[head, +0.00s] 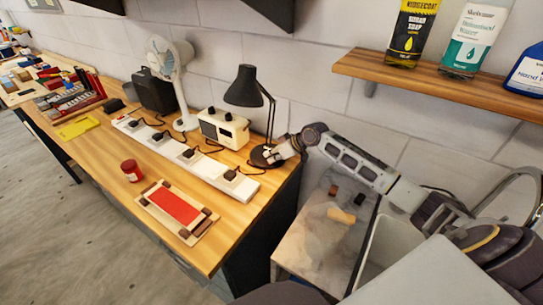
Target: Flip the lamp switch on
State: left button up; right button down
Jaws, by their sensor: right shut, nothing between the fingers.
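The black desk lamp (243,88) stands at the right end of the wooden bench, with its shade tilted down and its arm bent. My right gripper (272,157) reaches in from the right and is shut with nothing in it. Its fingertips are low over the lamp's round base (257,160), touching it or just above; I cannot tell which. The lamp switch is too small to make out or hidden by the gripper. No glow shows under the shade. My left gripper is not in view.
A white power strip (205,172) with several plugs lies along the bench (225,215). Behind it are a cream box with knobs (223,128) and a white fan (171,58). A red jar (131,171) and a red-topped board (176,208) are in front. A bottle shelf (430,85) hangs at right.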

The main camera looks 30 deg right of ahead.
jog(key=shift+d, duration=0.15)
jog(key=shift+w+d, duration=0.35)
jog(key=shift+d, duration=0.2)
jog(key=shift+r, duration=0.25)
dwell(0.3)
jog(key=shift+a+r+p, duration=0.2)
jog(key=shift+r+p, duration=1.7)
jog(key=shift+p, duration=0.3)
jog(key=shift+s+d+r, duration=0.15)
jog(key=shift+s+d, duration=0.05)
jog(key=shift+s, duration=0.1)
jog(key=s+a+b+v, duration=0.1)
jog(key=v, duration=0.8)
jog(key=shift+b, duration=0.35)
jog(key=shift+a, duration=0.2)
